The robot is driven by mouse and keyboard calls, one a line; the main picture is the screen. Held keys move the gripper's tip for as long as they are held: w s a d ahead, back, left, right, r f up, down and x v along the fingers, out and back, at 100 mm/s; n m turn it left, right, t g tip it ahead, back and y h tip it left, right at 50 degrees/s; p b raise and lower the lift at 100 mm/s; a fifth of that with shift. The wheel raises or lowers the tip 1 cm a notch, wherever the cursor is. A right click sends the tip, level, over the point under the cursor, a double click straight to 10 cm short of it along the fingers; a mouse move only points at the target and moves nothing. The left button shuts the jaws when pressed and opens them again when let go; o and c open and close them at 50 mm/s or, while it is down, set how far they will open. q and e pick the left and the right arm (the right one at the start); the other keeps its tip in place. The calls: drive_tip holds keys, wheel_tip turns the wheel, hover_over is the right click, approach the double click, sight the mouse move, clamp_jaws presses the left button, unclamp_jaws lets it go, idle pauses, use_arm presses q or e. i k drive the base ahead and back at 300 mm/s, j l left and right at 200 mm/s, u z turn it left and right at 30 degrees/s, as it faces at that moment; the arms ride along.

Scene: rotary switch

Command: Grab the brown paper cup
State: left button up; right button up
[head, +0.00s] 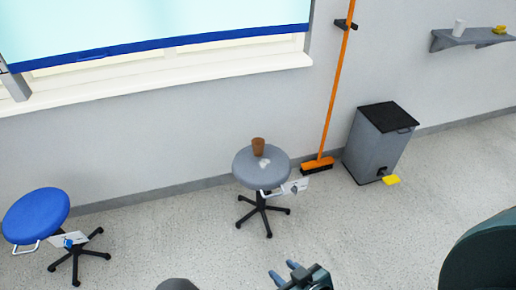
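The brown paper cup (258,146) stands upright near the back edge of the seat of a grey round stool (247,172). Small white pieces (264,162) lie on the seat just in front of the cup; I cannot tell what they are. My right gripper (282,269) shows at the bottom edge, in front of and below the stool in the picture. Its two fingers are apart with nothing seen between them, and it is well away from the cup. My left gripper is not in view.
A blue stool (36,215) stands at the left. A grey bin (378,145) and a yellow object (391,180) are farther right. A wall shelf (470,38) holds small items. Floor between the stools is clear.

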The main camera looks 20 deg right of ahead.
sight(258, 144)
drive_tip(key=z, duration=0.45)
drive_tip(key=i+j+z, duration=0.1)
drive_tip(key=z, duration=0.4)
drive_tip(key=j+z, duration=0.2)
drive_tip(key=z, duration=0.25)
drive_tip(key=j+z, duration=0.35)
drive_tip(key=j, duration=0.15)
drive_tip(key=j+z, duration=0.35)
drive_tip(key=j, duration=0.2)
drive_tip(key=k+j+z, duration=0.1)
drive_tip(key=j+z, duration=0.15)
drive_tip(key=j, duration=0.85)
drive_tip(key=i+j, duration=0.75)
drive_tip(key=i, duration=0.15)
